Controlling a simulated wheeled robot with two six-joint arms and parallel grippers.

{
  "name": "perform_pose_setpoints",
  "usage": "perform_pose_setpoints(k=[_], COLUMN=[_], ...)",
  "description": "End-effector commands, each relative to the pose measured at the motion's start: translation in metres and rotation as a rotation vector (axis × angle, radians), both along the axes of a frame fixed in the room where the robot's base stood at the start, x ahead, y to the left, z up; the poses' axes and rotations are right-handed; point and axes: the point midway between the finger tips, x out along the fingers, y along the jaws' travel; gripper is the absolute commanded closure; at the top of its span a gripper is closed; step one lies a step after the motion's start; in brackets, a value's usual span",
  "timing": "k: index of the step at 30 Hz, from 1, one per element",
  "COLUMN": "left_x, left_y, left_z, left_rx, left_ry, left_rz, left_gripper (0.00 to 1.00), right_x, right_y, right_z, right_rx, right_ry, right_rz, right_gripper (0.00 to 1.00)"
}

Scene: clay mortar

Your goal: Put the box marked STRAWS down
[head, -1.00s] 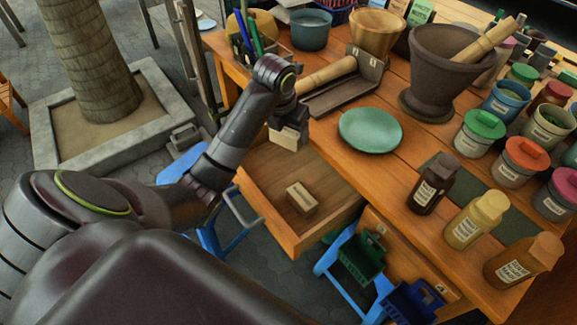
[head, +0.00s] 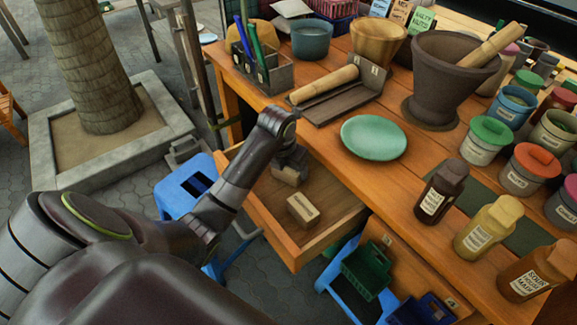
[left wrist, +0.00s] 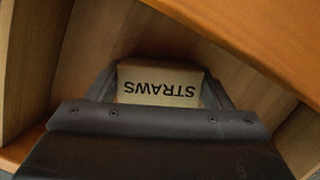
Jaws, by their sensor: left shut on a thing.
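My left gripper (head: 289,168) reaches into the back part of the open wooden drawer (head: 268,208). It is shut on the tan box marked STRAWS (left wrist: 160,84), whose label reads upside down in the left wrist view. In the head view the STRAWS box (head: 287,176) is partly hidden by the gripper. It is low in the drawer; I cannot tell whether it touches the drawer floor. Another small tan box (head: 303,209) lies in the drawer nearer the front. My right gripper is not in view.
The table (head: 330,140) above the drawer holds a green plate (head: 373,138), a rolling pin on a tray (head: 335,102), a mortar (head: 440,75) and several jars and bottles. Dark green (head: 368,268) and blue (head: 424,310) bins hang below. A blue stool (head: 188,186) stands left.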

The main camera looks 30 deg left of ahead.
Motion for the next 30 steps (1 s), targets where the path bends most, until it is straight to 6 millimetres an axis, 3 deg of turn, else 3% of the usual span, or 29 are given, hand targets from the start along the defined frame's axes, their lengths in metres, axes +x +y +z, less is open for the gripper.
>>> perform_pose_setpoints(k=[5, 6, 10, 22, 30], left_x=[0.000, 0.000, 0.000, 0.000, -0.013], left_y=[0.000, 0.000, 0.000, 0.000, 0.001], left_z=[-0.004, -0.003, -0.002, 0.004, 0.057], left_rx=[0.000, 0.000, 0.000, 0.001, 0.004], left_ry=[0.000, 0.000, 0.000, -0.001, -0.006], left_rz=[0.000, 0.000, 0.000, 0.000, -0.002], left_gripper=[0.52, 0.22, 0.05, 0.04, 0.04], right_x=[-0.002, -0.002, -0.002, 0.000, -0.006], right_y=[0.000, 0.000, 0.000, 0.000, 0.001], right_z=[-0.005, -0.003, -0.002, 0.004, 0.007], right_rx=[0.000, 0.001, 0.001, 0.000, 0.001], right_ry=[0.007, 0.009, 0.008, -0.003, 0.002], right_rz=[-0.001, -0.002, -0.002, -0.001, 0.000], right_gripper=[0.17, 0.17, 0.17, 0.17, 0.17])
